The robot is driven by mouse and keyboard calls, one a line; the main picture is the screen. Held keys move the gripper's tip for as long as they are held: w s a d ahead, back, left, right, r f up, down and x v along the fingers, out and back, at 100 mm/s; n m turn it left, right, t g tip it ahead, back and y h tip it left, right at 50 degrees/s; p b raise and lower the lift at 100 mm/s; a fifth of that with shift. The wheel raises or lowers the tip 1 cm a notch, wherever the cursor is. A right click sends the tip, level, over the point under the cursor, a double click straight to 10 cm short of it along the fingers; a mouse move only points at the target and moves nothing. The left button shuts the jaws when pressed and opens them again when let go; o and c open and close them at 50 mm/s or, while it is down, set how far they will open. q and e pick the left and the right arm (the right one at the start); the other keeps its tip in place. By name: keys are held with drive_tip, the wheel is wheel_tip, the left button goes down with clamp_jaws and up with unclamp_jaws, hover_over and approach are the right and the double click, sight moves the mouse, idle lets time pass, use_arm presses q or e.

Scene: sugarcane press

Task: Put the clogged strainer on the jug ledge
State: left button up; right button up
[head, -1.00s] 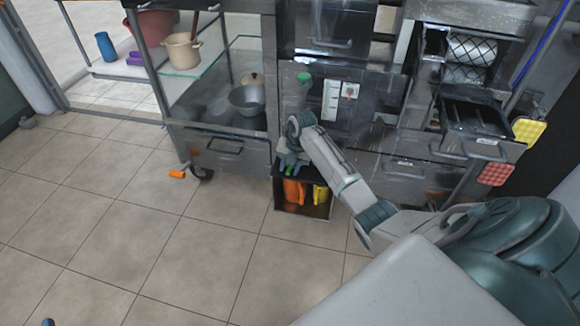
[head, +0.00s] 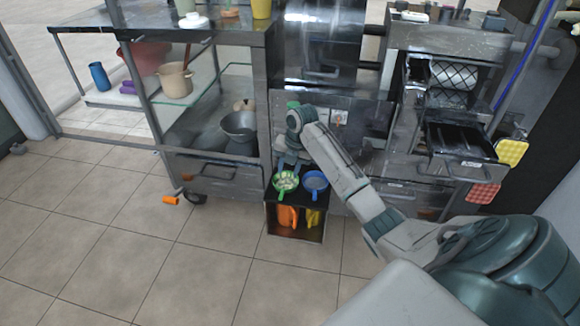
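A green strainer (head: 285,183) with pale matter in its bowl is at the top of a dark open-fronted box, below my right gripper. A blue strainer (head: 315,184) is close on its right, and its bowl looks clearer. My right gripper (head: 288,163) points down at the green strainer's back edge. Its fingertips are small and partly hidden, so I cannot tell whether they grip it. An orange jug (head: 287,217) and a yellow jug (head: 312,218) stand inside the box, under the strainers. I cannot make out the jug ledge. My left gripper is out of view.
The cart (head: 215,170) with a metal pot (head: 239,127) stands left of the box. The press (head: 445,110) with its open tray (head: 462,141) stands on the right. An orange piece (head: 171,200) lies on the floor. The tiled floor in front is clear.

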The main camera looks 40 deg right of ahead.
drive_tip(key=s+a+f+m+t, duration=0.4)
drive_tip(key=s+a+f+m, duration=0.75)
drive_tip(key=s+a, duration=0.45)
drive_tip(key=s+a+r+m+t, duration=0.2)
drive_tip(key=s+a+r+m, duration=0.1)
drive_tip(key=s+r+m, duration=0.2)
drive_tip(key=s+a+r+m+t, duration=0.2)
drive_tip(key=s+a+r+m, duration=0.1)
drive_tip(key=s+m, duration=0.6)
drive_tip(key=shift+s+r+m+t, duration=0.35)
drive_tip(key=shift+s+r+t, duration=0.1)
drive_tip(key=shift+r, duration=0.4)
